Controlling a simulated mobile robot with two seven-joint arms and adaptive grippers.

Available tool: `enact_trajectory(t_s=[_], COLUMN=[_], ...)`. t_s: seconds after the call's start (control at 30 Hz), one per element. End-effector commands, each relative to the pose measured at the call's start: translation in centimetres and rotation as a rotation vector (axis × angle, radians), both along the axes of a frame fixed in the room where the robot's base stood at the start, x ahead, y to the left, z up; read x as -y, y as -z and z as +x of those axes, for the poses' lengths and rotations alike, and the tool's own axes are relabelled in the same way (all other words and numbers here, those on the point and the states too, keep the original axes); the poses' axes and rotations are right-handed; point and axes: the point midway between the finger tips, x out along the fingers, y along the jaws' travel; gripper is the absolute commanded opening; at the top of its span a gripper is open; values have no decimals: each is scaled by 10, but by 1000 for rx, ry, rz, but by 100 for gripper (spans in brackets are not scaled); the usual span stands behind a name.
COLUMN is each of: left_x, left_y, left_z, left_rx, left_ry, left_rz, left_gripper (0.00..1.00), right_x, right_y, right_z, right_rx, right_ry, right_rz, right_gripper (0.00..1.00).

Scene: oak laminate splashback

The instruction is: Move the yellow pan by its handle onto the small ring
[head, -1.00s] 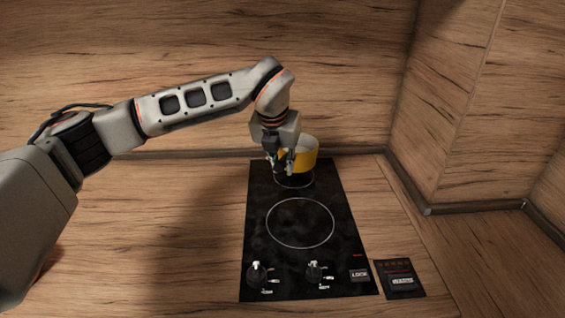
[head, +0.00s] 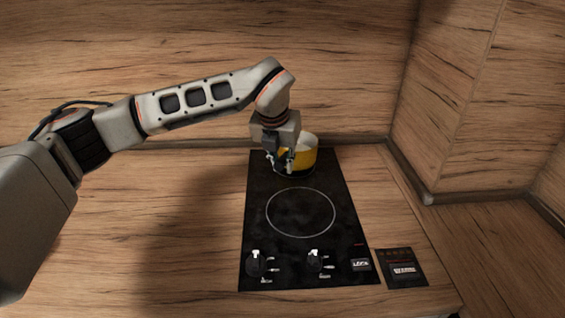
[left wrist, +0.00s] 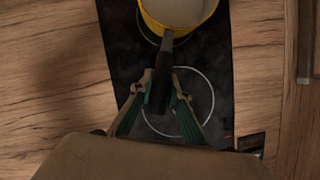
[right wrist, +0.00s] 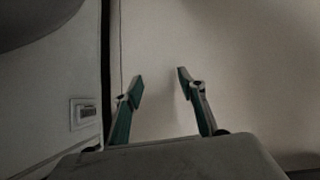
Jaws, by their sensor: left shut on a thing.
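The yellow pan (head: 304,158) is at the far end of the black hob, light inside, and partly hidden by my left gripper (head: 281,163). In the left wrist view the pan (left wrist: 188,26) is at the top edge, and its dark handle (left wrist: 160,88) lies between the fingers of my left gripper (left wrist: 162,90), which is shut on it. The small ring (head: 293,177) shows only as an arc below the pan. The pan overlaps it; I cannot tell whether its base touches the glass. My right gripper (right wrist: 160,82) is open and empty, seen only in its wrist view.
The large ring (head: 301,212) is bare, in the middle of the hob (head: 343,240). Two knobs (head: 257,262) are at the near end. A small black panel (head: 402,268) lies right of the hob. Wooden walls stand behind and right. The counter left is clear.

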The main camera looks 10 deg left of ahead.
Motion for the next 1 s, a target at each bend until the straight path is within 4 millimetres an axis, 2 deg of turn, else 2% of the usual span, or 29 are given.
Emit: enact_trajectory(t_s=[0.37,1.0], left_x=[0,0], left_y=[-3,2], left_z=[1,1], left_rx=[7,6], left_ry=[0,0], left_rz=[0,-1], left_gripper=[0,0], right_x=[0,0], right_y=[-3,4], right_z=[1,-2], right_rx=[2,-7], right_ry=[0,-1], right_rz=[1,-1], right_gripper=[40,40])
